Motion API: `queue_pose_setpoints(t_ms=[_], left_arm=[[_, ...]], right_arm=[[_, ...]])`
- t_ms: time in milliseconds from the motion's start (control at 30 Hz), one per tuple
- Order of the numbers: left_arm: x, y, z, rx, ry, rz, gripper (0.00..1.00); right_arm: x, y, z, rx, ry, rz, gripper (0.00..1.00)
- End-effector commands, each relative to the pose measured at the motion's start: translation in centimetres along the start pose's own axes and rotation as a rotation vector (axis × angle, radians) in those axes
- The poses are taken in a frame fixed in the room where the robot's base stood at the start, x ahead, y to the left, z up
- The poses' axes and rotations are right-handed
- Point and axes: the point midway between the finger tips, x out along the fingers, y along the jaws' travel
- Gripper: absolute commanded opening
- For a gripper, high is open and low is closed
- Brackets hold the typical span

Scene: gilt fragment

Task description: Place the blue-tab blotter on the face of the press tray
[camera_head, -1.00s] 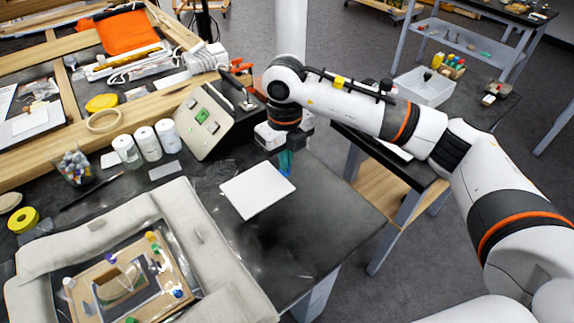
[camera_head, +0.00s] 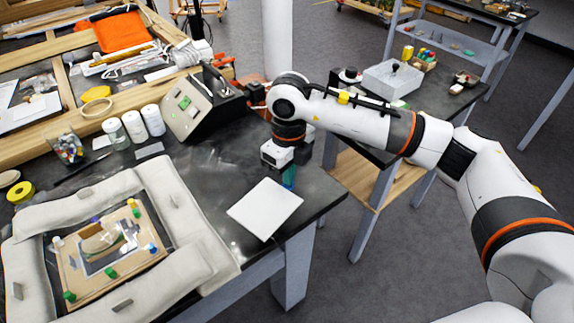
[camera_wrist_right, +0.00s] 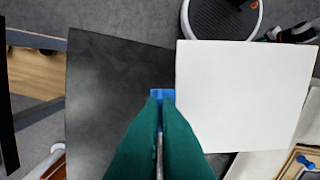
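The white square blotter (camera_head: 265,208) is held by its blue tab (camera_wrist_right: 162,94) in my right gripper (camera_wrist_right: 161,100). In the head view my right gripper (camera_head: 283,172) is at the blotter's upper right corner. The green fingers are shut on the tab, and the sheet lies flat beside them near the dark table's front edge. A wooden tray (camera_head: 137,262) with coloured knobs, apparently the press tray, is at the lower left, apart from the blotter. Its corner shows in the wrist view (camera_wrist_right: 289,168). My left gripper is out of view.
Pale padded cushions (camera_head: 190,222) surround the tray. A side table (camera_head: 362,160) with a white bin is at the right. The dark table between box and blotter is clear.

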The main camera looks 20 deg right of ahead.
Motion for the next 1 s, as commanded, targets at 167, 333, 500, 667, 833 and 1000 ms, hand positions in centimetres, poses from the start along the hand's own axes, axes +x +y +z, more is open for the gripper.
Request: queue_pose_setpoints(t_ms=[167,333,500,667,833,1000], left_arm=[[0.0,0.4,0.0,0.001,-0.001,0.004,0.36],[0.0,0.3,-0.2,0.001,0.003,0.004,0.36],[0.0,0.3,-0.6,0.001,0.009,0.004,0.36],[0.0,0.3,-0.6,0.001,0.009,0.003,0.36],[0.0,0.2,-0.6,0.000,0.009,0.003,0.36],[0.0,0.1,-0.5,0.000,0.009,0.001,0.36]], right_arm=[[1.4,-0.4,1.4,-0.199,-0.002,0.000,0.00],[3.1,-1.0,3.1,-0.464,-0.002,0.000,0.00],[5.7,-2.0,5.7,-0.857,-0.004,-0.003,0.00],[9.0,-3.2,8.9,-1.370,-0.004,-0.005,0.00],[12.0,-4.3,11.8,-1.841,-0.002,-0.006,0.00],[14.0,-5.0,13.7,-2.165,-0.001,-0.005,0.00]])
